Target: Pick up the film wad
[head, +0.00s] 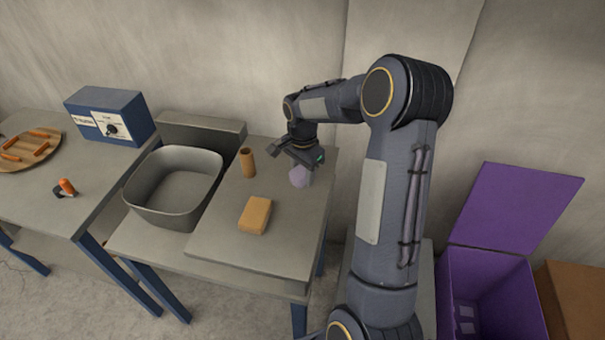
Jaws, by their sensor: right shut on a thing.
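The film wad (299,177) is a small, pale purple lump at the right rear of the table top. My right gripper (302,160) is over it, pointing down, and is shut on the wad. Part of the wad's upper side is hidden by the gripper. I cannot tell whether the wad touches the table or is slightly above it. My left gripper is not in view.
A brown cylinder (248,163) stands left of the gripper, and an orange-tan block (255,215) lies in front. A grey basin (135,205) is further left. A blue box with a dial (110,115) stands on the left table. An open purple bin (490,290) is at right.

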